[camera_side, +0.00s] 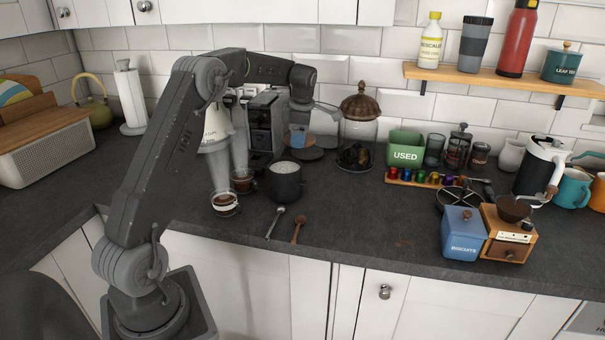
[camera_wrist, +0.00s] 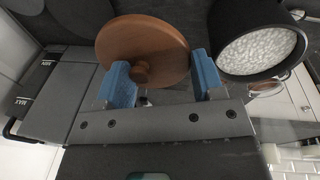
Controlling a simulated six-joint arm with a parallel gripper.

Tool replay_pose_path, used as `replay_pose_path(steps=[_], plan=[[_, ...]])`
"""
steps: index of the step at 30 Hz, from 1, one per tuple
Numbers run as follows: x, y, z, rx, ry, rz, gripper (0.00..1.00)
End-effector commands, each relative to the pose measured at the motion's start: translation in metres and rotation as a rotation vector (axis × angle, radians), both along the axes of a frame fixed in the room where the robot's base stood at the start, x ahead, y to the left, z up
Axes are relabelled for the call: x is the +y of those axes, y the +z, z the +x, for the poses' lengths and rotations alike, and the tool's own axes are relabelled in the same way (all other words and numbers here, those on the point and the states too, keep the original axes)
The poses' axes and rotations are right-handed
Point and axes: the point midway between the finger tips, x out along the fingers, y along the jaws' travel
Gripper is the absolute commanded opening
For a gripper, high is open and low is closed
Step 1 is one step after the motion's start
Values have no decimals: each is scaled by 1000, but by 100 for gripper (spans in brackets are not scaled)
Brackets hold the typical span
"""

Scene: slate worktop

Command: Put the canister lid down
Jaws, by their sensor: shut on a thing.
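The canister lid (camera_wrist: 155,42) is a round brown wooden disc with a small knob, shown in the wrist view with its knob side toward the camera. My gripper (camera_wrist: 165,80) has blue fingertips on either side of the lid's knob side and is shut on it; the exact contact is unclear.
Coffee glasses (camera_side: 225,203) and two spoons (camera_side: 298,229) lie nearby. A green USED bin (camera_side: 405,155) stands right. The worktop's front middle (camera_side: 360,215) is clear.

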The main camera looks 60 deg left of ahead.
Motion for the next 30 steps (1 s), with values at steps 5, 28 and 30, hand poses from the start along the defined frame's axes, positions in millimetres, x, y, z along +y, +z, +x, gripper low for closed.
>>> replay_pose_path(steps=[5,28,30], plan=[[-3,-20,10,2,26,1,39],[-3,-109,10,-1,26,2,39],[-3,-109,10,-2,26,3,39]])
